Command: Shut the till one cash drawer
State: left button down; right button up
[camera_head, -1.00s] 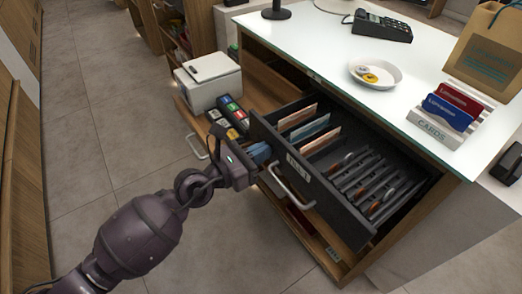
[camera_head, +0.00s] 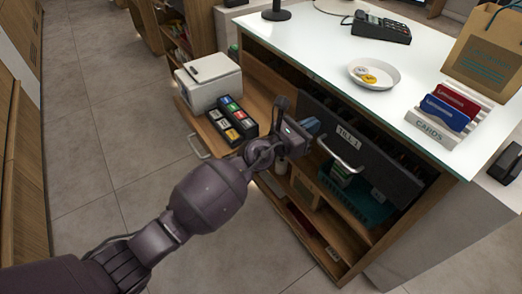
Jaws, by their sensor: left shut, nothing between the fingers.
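The till one cash drawer (camera_head: 368,153) is a dark drawer under the white counter top, with a label reading TILL 1 and a metal handle (camera_head: 340,154). It stands a little out from the counter, with a narrow dark gap behind its front; its compartments are mostly hidden. My left gripper (camera_head: 312,126) is shut and empty, its tips at the left end of the drawer front, left of the handle. Whether the tips touch the front is hard to tell. My right gripper is not in view.
A pulled-out shelf at the left holds a white printer (camera_head: 209,82) and a black tray of coloured blocks (camera_head: 233,121). Open shelves with a green basket (camera_head: 367,205) lie below the drawer. On the counter are a dish (camera_head: 375,75), card rack (camera_head: 432,129), paper bag and card terminal (camera_head: 382,27).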

aim_at(322, 118)
pick_arm(q)
jog(key=x, duration=0.4)
jog(key=shift+r, duration=0.15)
jog(key=shift+r, duration=0.2)
jog(key=shift+s+a, duration=0.1)
jog(key=shift+s+a+f, duration=0.1)
jog(key=shift+a, duration=0.1)
jog(key=p+v, duration=0.1)
jog(key=v, duration=0.9)
jog(key=shift+f+p, duration=0.25)
jog(key=shift+p, duration=0.15)
